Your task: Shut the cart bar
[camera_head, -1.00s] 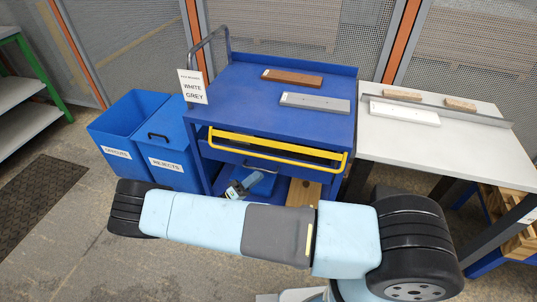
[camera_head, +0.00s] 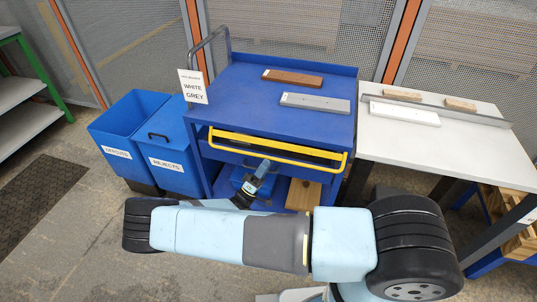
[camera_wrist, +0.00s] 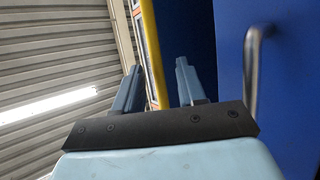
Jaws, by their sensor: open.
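The yellow cart bar (camera_head: 275,147) runs across the front of the blue cart (camera_head: 225,90), below its top, with arms at both ends. It stands out from the cart front. My gripper (camera_head: 266,162) is just below the middle of the bar. In the wrist view the yellow bar (camera_wrist: 153,50) shows between the two open fingers of my gripper (camera_wrist: 158,68). I cannot tell how deep it sits between them or whether they touch it. The blue drawer front (camera_wrist: 228,60) with a metal handle (camera_wrist: 250,75) is at the right there.
A brown board (camera_head: 292,78) and a grey board (camera_head: 315,103) lie on the cart top, beside a sign (camera_head: 193,87). A white table (camera_head: 465,135) with a white board (camera_head: 405,114) stands right. Blue bins (camera_head: 125,125) stand left. A wooden block (camera_head: 303,195) is on the lower shelf.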

